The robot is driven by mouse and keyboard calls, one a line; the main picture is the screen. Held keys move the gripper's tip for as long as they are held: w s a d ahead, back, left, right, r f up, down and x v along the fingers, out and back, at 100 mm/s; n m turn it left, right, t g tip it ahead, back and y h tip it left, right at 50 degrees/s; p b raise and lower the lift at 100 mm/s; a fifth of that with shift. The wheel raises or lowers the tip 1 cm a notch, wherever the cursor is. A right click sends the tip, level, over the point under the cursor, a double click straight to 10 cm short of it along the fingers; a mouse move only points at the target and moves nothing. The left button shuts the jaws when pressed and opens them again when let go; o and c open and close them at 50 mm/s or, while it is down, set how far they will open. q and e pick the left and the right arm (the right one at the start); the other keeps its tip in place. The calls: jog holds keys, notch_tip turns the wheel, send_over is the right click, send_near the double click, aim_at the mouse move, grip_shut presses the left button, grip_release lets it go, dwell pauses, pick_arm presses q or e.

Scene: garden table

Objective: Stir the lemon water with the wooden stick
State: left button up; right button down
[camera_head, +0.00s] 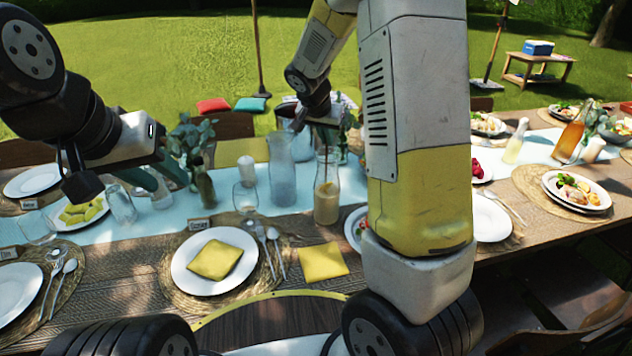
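A glass carafe (327,203) with cloudy pale-yellow liquid, apparently the lemon water, stands upright on the table behind the yellow napkins. My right gripper (327,128) points down just above its mouth. A thin brownish stick (326,160) runs down from the fingers into the carafe neck; its lower end is hidden in the liquid. The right fingers look shut on it, though they are small and dark here. My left gripper (158,176) is at the left, low over the table by the drinking glasses, with its greenish fingers apart. I see nothing held in it.
A clear glass jug (282,172) stands close left of the carafe, with a drinking glass (245,195) beside it. A dark bottle (204,187) and leafy greenery (190,135) stand near my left gripper. A plate (190,275) with a yellow napkin lies in front. My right arm hides the table's middle right.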

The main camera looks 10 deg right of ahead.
jog(key=c, duration=1.5)
grip_release()
jog(key=shift+c, duration=0.2)
jog(key=v, duration=0.8)
jog(key=s+a+r+n+y, duration=0.1)
jog(key=s+r+n+y, duration=0.1)
jog(key=s, duration=1.1)
jog(key=s+a+r+n+t+y, duration=0.1)
jog(key=s+r+n+y, duration=0.2)
jog(key=s, duration=1.1)
jog(key=shift+s+a+r+n+y, duration=0.15)
jog(key=shift+a+r+n+y, duration=0.25)
jog(key=shift+n, duration=0.8)
jog(key=shift+d, duration=0.15)
